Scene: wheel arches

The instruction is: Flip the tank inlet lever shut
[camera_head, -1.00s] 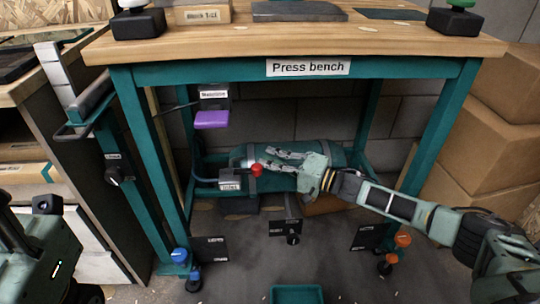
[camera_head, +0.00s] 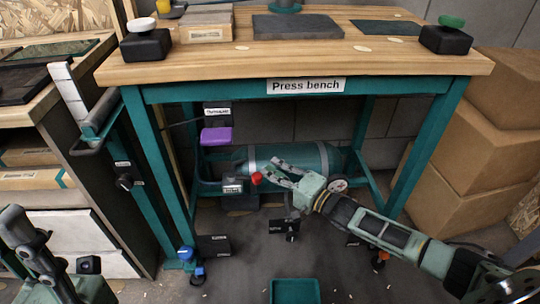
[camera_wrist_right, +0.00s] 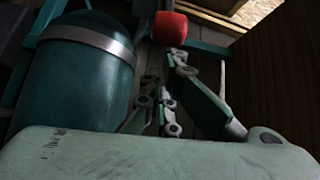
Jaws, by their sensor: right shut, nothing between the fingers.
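The teal tank (camera_head: 315,155) with pale bands lies on its side under the press bench. A red knob (camera_head: 257,178), apparently the end of the inlet lever, is at its left front, beside a small labelled dark block (camera_head: 233,187). My right gripper (camera_head: 274,172) reaches in from the right, just right of the red knob. In the right wrist view the red knob (camera_wrist_right: 169,28) shows just beyond the fingers (camera_wrist_right: 163,75), with the tank on the left. The fingers are shut and hold nothing. Whether they touch the knob I cannot tell. My left gripper's fingers do not show.
The press bench (camera_head: 305,86) stands over the tank on teal legs. A purple handle (camera_head: 216,135) hangs under it at the left. A round gauge (camera_head: 337,184) is near my right wrist. A teal tray (camera_head: 295,291) is on the floor in front. Cardboard boxes (camera_head: 440,170) stand right.

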